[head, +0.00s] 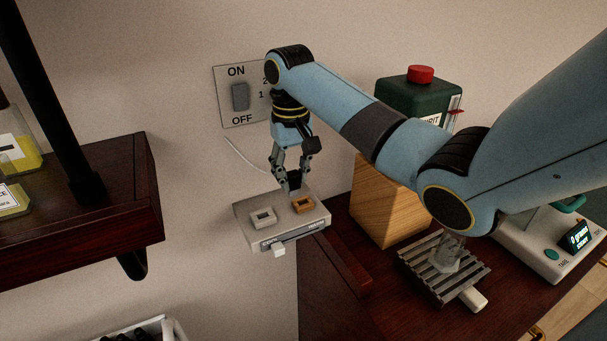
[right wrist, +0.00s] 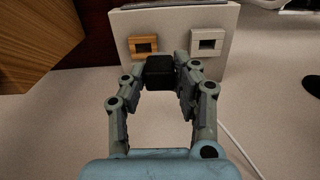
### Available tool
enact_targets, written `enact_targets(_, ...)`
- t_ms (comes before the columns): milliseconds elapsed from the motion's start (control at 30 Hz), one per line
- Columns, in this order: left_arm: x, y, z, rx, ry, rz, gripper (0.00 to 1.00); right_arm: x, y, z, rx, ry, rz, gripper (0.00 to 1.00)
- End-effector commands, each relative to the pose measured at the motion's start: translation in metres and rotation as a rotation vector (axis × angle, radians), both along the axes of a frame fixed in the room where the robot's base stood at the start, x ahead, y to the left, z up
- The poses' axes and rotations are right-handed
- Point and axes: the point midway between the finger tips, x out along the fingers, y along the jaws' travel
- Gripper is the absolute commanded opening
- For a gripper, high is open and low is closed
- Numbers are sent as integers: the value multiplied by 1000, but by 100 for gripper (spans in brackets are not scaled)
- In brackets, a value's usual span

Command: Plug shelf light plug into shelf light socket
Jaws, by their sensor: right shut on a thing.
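My right gripper (head: 291,180) is shut on a black plug (head: 295,181); the plug also shows between the fingertips in the right wrist view (right wrist: 160,72). A pale socket box (head: 283,229) on the wall carries a white-framed socket (head: 262,217) and an orange-framed socket (head: 303,204). The plug is above the box in the head view, close to the orange socket. In the right wrist view it overlaps the lower right of the orange socket (right wrist: 143,46), left of the white socket (right wrist: 208,42). I cannot tell whether it touches. The box's label is too small to read.
An ON/OFF wall switch (head: 240,97) is behind the gripper. A thin white cord (head: 245,158) runs along the wall. A wooden block (head: 385,205), a green bottle (head: 412,97) and a slatted rack (head: 445,268) stand right. A dark shelf (head: 90,205) is left.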

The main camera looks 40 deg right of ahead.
Motion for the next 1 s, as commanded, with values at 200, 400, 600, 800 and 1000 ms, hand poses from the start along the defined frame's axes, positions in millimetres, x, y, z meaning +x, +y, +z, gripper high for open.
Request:
enact_targets(200, 0, 0, 0, 0, 0, 0, 40, 19, 52, 10, 4, -3, 16, 0)
enact_targets(400, 0, 0, 0, 0, 0, 0, 40, 25, 65, 15, -1, 1, 26, 0)
enact_targets(600, 0, 0, 0, 0, 0, 0, 40, 25, 65, 15, 0, 1, 26, 0)
enact_targets(800, 0, 0, -1, 0, -1, 0, 40, 24, 65, 10, 0, 1, 26, 0)
enact_targets(1000, 0, 0, -4, 0, -1, 0, 40, 24, 65, -7, 1, 2, 26, 0)
